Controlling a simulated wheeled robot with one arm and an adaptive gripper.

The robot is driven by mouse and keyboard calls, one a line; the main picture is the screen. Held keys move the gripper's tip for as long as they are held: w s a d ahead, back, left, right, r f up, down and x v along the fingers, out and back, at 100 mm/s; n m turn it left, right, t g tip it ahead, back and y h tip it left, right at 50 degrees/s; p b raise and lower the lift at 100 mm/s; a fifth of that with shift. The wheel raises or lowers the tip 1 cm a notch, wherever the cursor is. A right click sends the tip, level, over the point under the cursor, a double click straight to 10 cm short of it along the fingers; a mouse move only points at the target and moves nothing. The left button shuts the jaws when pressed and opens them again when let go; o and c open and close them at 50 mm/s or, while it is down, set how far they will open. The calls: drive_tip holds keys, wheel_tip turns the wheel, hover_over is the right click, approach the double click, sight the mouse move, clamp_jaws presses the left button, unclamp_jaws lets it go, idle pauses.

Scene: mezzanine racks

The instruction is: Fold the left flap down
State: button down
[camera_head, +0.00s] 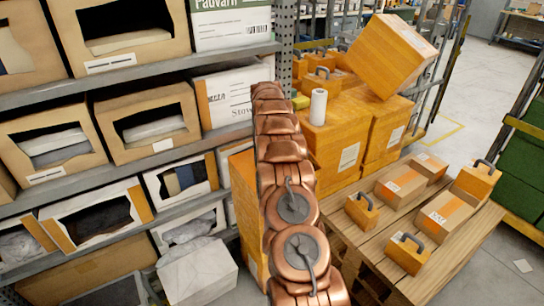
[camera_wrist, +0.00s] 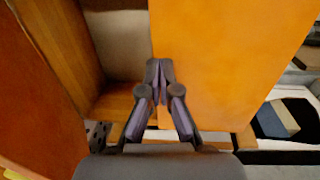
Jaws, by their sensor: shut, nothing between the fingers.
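In the wrist view, my gripper (camera_wrist: 158,68) is shut with nothing between its fingers. Its tips are at the left edge of a broad bright orange panel (camera_wrist: 232,55), which looks like a box flap. I cannot tell whether they touch it. Left of the tips is an open cardboard space (camera_wrist: 115,50) with a darker orange panel (camera_wrist: 30,75) along its left side. Which panel is the left flap is not clear from this view. In the head view, my copper arm hides my gripper and most of an orange box (camera_head: 242,190).
Shelves (camera_head: 75,90) with open bins fill the left side. A pallet (camera_head: 465,240) at the right holds small cartons and padlock-shaped orange blocks. Behind it stand stacked orange boxes (camera_head: 335,145), one tilted on top (camera_head: 390,55), and a white roll (camera_head: 318,106). Open floor lies far right.

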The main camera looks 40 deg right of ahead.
drive_tip(key=shift+f, duration=0.1)
idle(0.5)
wheel_tip(320, 180, up, 14)
drive_tip(key=p, duration=0.1)
idle(0.9)
